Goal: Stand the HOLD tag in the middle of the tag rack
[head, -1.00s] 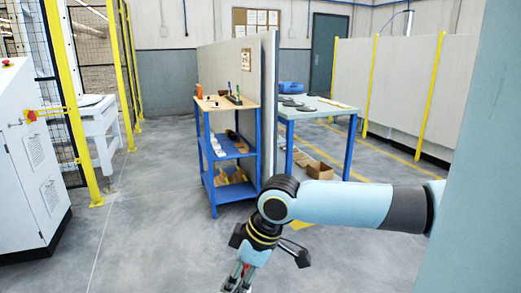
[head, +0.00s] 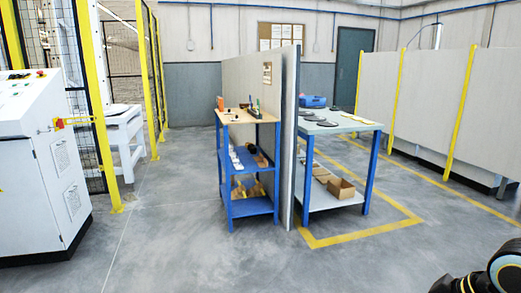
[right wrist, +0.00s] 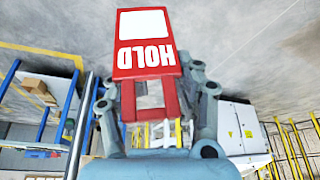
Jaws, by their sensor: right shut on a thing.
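The HOLD tag (right wrist: 144,54) is red with a white panel and white lettering, upside down in the right wrist view. My right gripper (right wrist: 156,88) is shut on its lower, frame-like red part and holds it in the air, above the floor. In the head view only a part of my right arm shows at the bottom right corner; the tag is out of that view. A small dark holder with upright coloured pieces (head: 253,110) stands on the wooden top of a blue shelf unit (head: 229,174); it is too small to tell if this is the tag rack. My left gripper is not in view.
A grey partition (head: 291,140) stands right of the shelf unit, with a blue-legged table (head: 345,123) beyond. A white machine cabinet (head: 40,170) and yellow-posted fence stand at left. The floor (head: 170,240) before the shelf unit is clear.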

